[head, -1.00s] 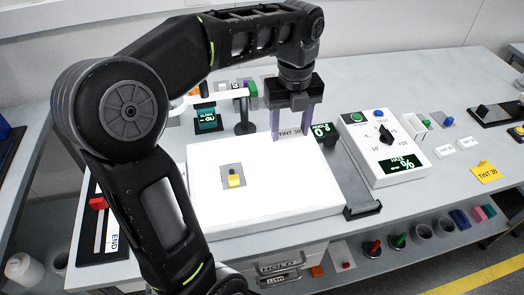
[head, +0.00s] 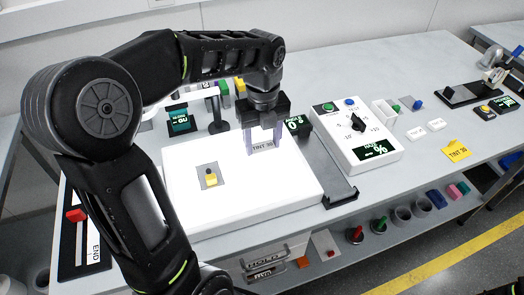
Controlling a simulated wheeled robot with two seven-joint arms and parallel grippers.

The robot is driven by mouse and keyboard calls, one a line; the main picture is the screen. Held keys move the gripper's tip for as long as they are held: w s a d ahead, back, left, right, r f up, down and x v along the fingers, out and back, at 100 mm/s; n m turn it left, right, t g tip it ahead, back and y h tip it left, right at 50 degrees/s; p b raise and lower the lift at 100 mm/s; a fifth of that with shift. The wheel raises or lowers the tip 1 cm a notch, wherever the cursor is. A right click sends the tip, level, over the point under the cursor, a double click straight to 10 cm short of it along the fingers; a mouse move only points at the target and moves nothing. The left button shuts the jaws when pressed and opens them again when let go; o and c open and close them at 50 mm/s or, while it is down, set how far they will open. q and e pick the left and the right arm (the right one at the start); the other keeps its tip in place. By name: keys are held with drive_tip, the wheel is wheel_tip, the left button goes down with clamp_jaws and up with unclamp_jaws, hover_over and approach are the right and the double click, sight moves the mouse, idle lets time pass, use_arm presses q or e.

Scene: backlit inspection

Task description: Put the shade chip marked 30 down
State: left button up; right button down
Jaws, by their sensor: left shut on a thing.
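The shade chip marked TINT 30 (head: 262,148) is a grey plate with dark lettering. My left gripper (head: 263,142) points down and is shut on it, with a finger at each side. The chip is at the far right part of the bright white light panel (head: 235,205). I cannot tell whether its lower edge touches the panel.
A dark angle display (head: 294,124) stands close right of my left gripper. Further right are a dark rail (head: 338,195), a white haze dial box (head: 385,150) and a yellow TINT 30 note (head: 457,150).

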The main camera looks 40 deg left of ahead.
sight(263, 146)
use_arm(q)
drive_tip(key=shift+f, duration=1.85)
drive_tip(key=shift+f, duration=0.1)
drive_tip(key=shift+f, duration=0.15)
drive_tip(key=o, duration=1.3)
drive_tip(key=shift+r, duration=0.25)
wheel_tip(263, 146, up, 12)
drive_tip(key=shift+r+p, duration=0.1)
drive_tip(key=shift+p, duration=0.2)
